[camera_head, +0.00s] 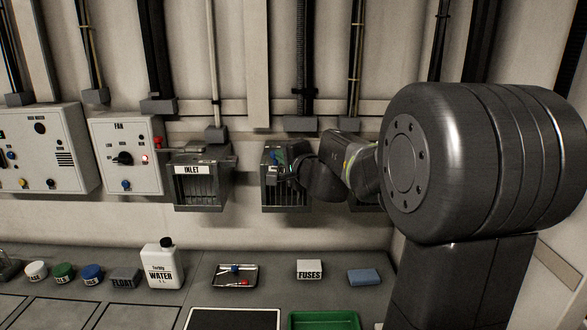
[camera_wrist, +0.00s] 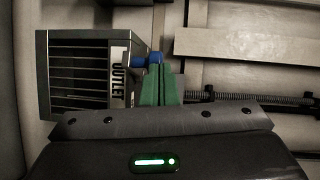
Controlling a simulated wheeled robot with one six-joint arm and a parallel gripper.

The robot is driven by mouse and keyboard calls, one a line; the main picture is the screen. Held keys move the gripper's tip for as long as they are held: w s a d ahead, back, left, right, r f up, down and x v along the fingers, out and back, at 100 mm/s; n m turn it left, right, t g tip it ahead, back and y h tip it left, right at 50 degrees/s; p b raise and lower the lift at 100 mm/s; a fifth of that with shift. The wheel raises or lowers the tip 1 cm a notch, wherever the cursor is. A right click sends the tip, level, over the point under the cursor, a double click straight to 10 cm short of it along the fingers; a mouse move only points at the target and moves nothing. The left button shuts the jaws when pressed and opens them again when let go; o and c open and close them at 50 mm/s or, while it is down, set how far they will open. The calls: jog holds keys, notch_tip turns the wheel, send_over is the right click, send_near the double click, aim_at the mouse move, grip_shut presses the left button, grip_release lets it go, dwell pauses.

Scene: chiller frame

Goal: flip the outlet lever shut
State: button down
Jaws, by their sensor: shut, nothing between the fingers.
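The outlet box (camera_wrist: 85,72) is a grey barred housing with a label reading OUTLET, shown turned on its side in the wrist view. In the head view the outlet box (camera_head: 285,197) hangs on the wall in the middle. A blue lever (camera_wrist: 140,62) sticks out beside the label. My gripper (camera_wrist: 158,62) has green fingers, closed together with nothing between them. The fingertips are right at the blue lever's end and overlap it in the picture; I cannot tell whether they touch. In the head view my gripper (camera_head: 283,164) is at the box's top front, and my wrist partly hides the box's right side.
The inlet box (camera_head: 199,187) hangs to the left, with the fan panel (camera_head: 125,155) beyond it. My arm fills the right side. On the bench below are a water bottle (camera_head: 162,264), a small tray (camera_head: 235,284), a fuses box (camera_head: 309,270) and a blue block (camera_head: 364,277).

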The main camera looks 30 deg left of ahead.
jog(key=a+m+t+h+p, duration=0.2)
jog(key=a, duration=0.4)
jog(key=w+a+m+t+h+p, duration=0.1)
jog(key=a+m+t+h+p, duration=0.1)
jog(key=a, duration=0.4)
jog(key=a+m+t+h+p, duration=0.2)
jog(key=a+p, duration=0.2)
jog(key=a, duration=0.2)
jog(key=shift+w, duration=0.15)
jog(key=shift+w+a+f+p, duration=0.15)
jog(key=shift+w+a+p, duration=0.85)
jog(key=shift+a+p, duration=0.2)
jog(key=shift+d, duration=0.15)
